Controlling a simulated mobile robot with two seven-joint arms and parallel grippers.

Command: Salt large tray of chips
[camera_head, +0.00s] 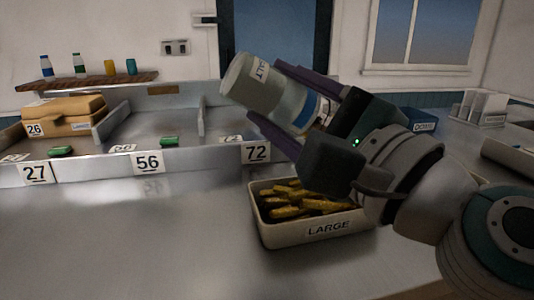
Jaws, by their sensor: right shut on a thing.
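The large tray (331,232) is a pale box labelled "LARGE" on the metal counter, with golden chips (290,201) in it. My right gripper (279,98) is shut on a salt shaker (254,84), a pale cylinder with a "SALT" label and a blue band. The shaker is tilted, one end up and to the left, and is held above the tray's back edge. My gripper and wrist hide the tray's right part. My left gripper is not in view.
A metal rack with numbered bays (110,170) stands behind, holding a cardboard box (63,117) and small green items. Bottles stand on a back shelf (92,84). A blue box (420,121) and white holders (482,107) are at right. The front-left counter is clear.

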